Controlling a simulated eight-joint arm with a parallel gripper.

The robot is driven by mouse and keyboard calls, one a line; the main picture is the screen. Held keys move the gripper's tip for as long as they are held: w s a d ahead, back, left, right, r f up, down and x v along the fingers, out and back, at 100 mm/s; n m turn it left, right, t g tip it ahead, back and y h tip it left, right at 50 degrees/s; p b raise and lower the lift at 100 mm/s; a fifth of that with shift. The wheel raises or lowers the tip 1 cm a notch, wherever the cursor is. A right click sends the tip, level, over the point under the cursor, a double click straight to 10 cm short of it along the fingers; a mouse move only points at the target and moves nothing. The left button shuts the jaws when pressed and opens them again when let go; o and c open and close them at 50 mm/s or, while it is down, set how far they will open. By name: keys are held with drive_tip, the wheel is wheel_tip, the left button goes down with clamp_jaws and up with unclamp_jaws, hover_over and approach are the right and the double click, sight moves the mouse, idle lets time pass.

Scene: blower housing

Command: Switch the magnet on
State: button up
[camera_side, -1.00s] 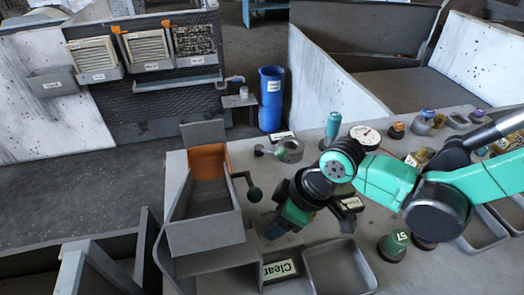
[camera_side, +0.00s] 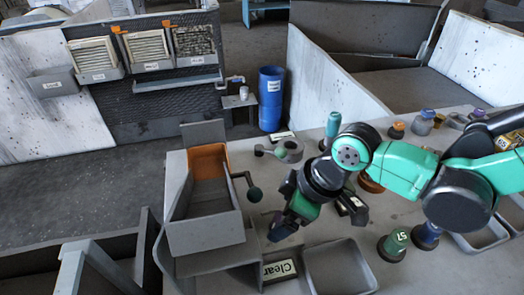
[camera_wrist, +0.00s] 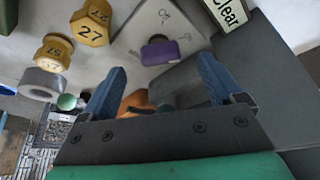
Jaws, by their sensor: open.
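In the wrist view a small purple block (camera_wrist: 160,52) sits on a pale grey plate (camera_wrist: 187,37) with small dark markings. It looks like a switch, but I cannot read its setting. In the side view my gripper (camera_side: 280,229) hangs over the table between the crank and the "Clear" sign. The block and plate are not discernible there, probably behind my gripper.
A grey open housing (camera_side: 205,235) with a crank handle (camera_side: 254,194) stands left of my gripper. The "Clear" sign (camera_side: 280,269) and an empty grey tray (camera_side: 340,268) are near the front edge.

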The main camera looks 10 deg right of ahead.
drive_tip(key=shift+v, duration=1.65)
drive_tip(key=shift+d+r, duration=0.1)
drive_tip(key=shift+d, duration=0.15)
drive_tip(key=d+r+m+t+h, duration=0.1)
drive_tip(key=d+m, duration=0.4)
drive_tip(key=d, duration=0.6)
drive_tip(key=s+d+r+m+t+h, duration=0.1)
drive_tip(key=d+r+m, duration=0.4)
drive_tip(key=d, duration=0.5)
drive_tip(key=t+h, duration=0.1)
drive_tip(key=t, duration=0.1)
drive_tip(key=shift+d+m+t+h, duration=0.3)
drive_tip(key=shift+d+m, duration=0.1)
